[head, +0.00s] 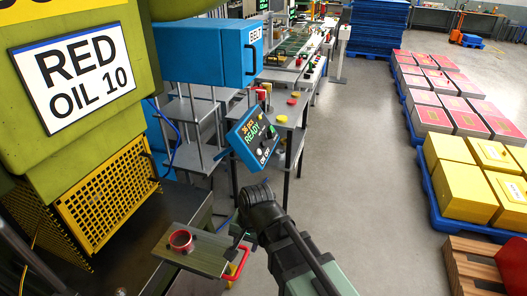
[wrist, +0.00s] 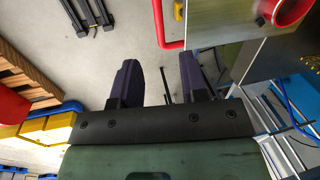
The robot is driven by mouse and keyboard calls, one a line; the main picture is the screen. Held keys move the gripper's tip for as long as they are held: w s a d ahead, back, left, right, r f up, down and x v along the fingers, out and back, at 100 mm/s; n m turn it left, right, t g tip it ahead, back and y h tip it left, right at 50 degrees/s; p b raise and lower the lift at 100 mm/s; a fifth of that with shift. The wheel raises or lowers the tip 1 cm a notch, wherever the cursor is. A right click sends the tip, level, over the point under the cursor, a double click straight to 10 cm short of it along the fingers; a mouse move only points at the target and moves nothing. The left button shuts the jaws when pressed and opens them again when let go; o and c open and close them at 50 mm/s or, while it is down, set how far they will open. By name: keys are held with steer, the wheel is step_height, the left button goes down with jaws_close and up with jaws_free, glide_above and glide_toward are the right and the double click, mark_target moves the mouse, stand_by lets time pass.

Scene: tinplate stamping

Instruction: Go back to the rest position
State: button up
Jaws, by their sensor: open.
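My gripper (wrist: 160,82) shows in the wrist view with its two dark fingers apart and only grey floor between them. In the head view my dark wrist (head: 262,212) is at the lower middle, and the fingers are mostly hidden behind it. A metal plate (head: 208,258) with a red ring (head: 180,240) and a red handle (head: 238,266) lies just left of my wrist. In the wrist view the red handle (wrist: 158,28) is ahead of the fingers, apart from them.
A green press (head: 60,140) labelled RED OIL 10 with a yellow mesh guard (head: 110,190) stands on the left. A READY control panel (head: 252,137) is just beyond my wrist. Pallets of yellow stacks (head: 462,190) and red stacks (head: 440,115) stand right. The floor between is clear.

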steer(key=d+n+h, duration=0.2)
steer(key=d, duration=2.3)
steer(key=shift+s, duration=0.3)
